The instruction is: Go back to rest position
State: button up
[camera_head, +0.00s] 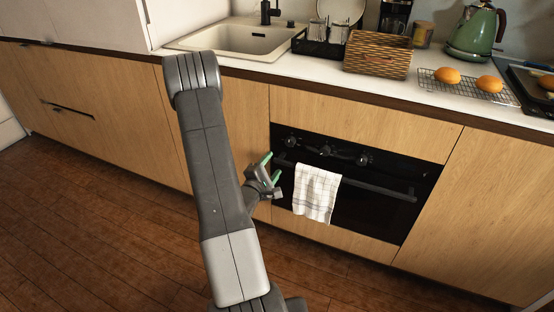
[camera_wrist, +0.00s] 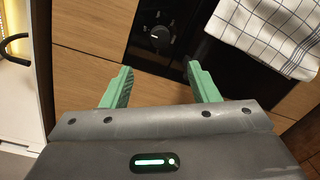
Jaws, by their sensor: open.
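My gripper (camera_head: 268,170) is in front of the lower cabinets, just left of the black oven's control panel. In the wrist view my gripper (camera_wrist: 160,85) shows two green fingers spread apart with nothing between them. Behind the fingers are the wood cabinet front and an oven knob (camera_wrist: 158,36). My grey arm rises in the middle of the head view and hides part of the cabinets and floor.
A black oven (camera_head: 370,205) has a checked towel (camera_head: 316,192) over its handle. On the counter are a sink (camera_head: 240,40), wicker basket (camera_head: 378,55), green kettle (camera_head: 475,32) and a cooling rack (camera_head: 463,90) with orange round items. The wooden floor (camera_head: 90,230) at left is clear.

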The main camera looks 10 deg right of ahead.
aim_at(289, 143)
jog(key=shift+s+a, duration=0.15)
jog(key=shift+s, duration=0.1)
jog(key=x, duration=1.4)
jog(key=shift+r+b, duration=0.1)
jog(key=shift+b, duration=0.2)
jog(key=shift+s, duration=0.1)
